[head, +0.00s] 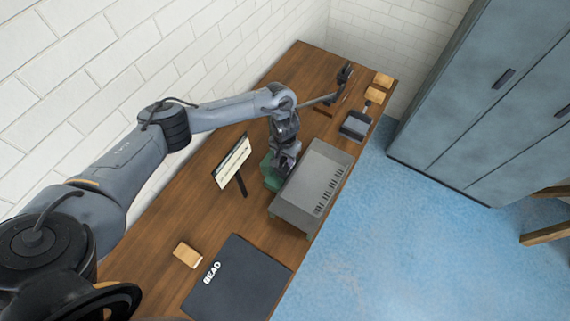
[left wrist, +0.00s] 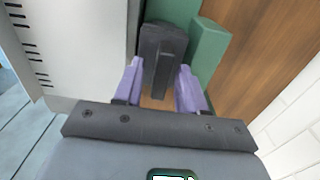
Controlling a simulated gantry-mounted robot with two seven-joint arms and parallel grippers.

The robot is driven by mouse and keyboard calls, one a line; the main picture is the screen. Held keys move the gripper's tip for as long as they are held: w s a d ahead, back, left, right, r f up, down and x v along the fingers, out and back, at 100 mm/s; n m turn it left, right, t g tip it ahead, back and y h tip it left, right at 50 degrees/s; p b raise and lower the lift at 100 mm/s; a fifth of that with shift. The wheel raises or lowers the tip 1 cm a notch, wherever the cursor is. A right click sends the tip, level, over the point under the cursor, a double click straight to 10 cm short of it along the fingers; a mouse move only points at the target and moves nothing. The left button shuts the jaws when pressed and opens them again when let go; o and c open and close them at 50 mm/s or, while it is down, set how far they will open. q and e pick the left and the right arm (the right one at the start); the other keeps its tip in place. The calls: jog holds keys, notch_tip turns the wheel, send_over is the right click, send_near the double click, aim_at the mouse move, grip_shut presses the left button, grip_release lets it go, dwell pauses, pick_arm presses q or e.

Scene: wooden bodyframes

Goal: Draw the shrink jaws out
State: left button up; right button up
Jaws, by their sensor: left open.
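A green machine body (head: 268,172) stands on the wooden bench beside a grey slotted metal box. In the left wrist view the green body (left wrist: 210,48) has a dark grey block, which looks like the shrink jaws (left wrist: 152,38), with an upright ridge facing me. My left gripper (head: 283,165) is down at the green machine. In the left wrist view its two purple fingers (left wrist: 161,66) are apart, one on each side of the ridge. I cannot tell whether they touch it. My right gripper is not in view.
The grey metal box (head: 312,172) stands close by the gripper. A tilted display (head: 233,162) stands on the bench (head: 215,225). A dark mat marked BEAD (head: 243,280) and a wooden block (head: 187,254) lie nearer. A dark tray (head: 355,126) and wooden blocks (head: 383,80) are farther off.

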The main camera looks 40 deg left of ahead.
pick_arm(q)
jog(key=shift+c, duration=0.3)
grip_shut()
jog(key=shift+r, duration=0.1)
jog(key=shift+r+p, duration=0.25)
jog(key=shift+p, duration=0.15)
jog(key=shift+d+r+p, duration=0.1)
jog(key=shift+r+p, duration=0.15)
jog(key=shift+p, duration=0.25)
dwell(0.4)
jog(key=shift+r+p, duration=0.25)
jog(key=shift+p, duration=0.05)
